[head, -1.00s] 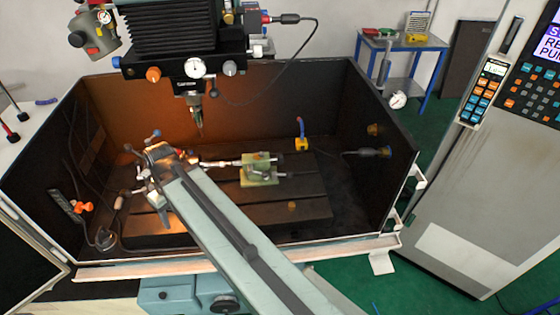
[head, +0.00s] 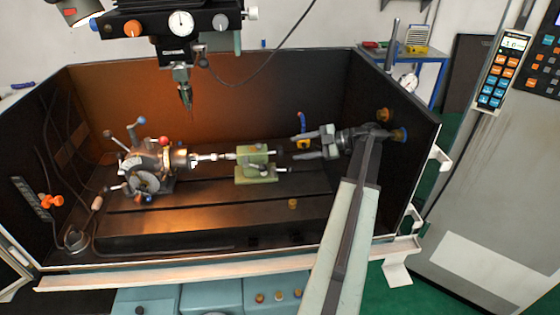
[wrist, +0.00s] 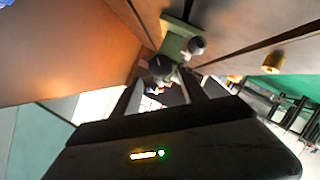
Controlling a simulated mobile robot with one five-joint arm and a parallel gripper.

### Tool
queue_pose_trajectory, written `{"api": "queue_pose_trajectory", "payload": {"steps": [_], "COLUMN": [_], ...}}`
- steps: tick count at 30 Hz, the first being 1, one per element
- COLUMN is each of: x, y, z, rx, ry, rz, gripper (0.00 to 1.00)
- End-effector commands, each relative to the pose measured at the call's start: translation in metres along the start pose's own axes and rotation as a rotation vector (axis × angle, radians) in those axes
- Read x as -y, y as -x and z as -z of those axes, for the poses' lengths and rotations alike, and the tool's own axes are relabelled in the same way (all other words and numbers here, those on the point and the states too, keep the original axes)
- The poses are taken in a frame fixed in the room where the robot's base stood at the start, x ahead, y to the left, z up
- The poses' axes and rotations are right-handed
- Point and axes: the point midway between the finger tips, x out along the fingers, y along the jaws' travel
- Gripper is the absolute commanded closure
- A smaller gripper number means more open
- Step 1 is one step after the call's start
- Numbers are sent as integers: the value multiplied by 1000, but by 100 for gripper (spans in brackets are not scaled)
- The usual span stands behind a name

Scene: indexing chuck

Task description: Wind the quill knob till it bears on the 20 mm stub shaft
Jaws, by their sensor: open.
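The green tailstock (head: 256,168) stands on the slotted table; it also shows in the wrist view (wrist: 174,44). A short pale stub shaft (head: 212,157) lies between it and the chuck (head: 180,158) of the indexing head (head: 146,172). My gripper (head: 294,147) is open to the right of the tailstock, with its fingers pointing left towards it. In the wrist view my gripper (wrist: 160,88) has a dark round knob (wrist: 160,67), apparently the quill knob, just ahead of the fingertips and roughly between them. I cannot tell whether they touch it. Contact between quill and shaft is too small to tell.
A spindle (head: 184,90) hangs above the table. The enclosure's right wall (head: 395,170) is close to my wrist. The table front is mostly clear.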

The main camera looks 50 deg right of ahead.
Motion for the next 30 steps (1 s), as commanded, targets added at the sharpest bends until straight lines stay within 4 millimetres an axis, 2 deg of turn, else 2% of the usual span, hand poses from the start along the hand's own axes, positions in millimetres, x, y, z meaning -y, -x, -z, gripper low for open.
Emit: {"api": "queue_pose_trajectory", "payload": {"steps": [3, 6, 8, 18, 22, 29, 30], "x": [1, 2, 2, 3, 2, 1, 1], "y": [8, 5, -1, -57, -66, -66, -66], "z": [-5, -4, -5, -6, -5, -5, -5], "rx": [-5, -5, -5, -2, 0, 0, 0], "ry": [-1, -1, -2, -3, -4, -5, -5], "rz": [1, 1, 1, -1, -3, -4, -4], "gripper": [50, 50, 50, 50, 50, 50, 55]}}
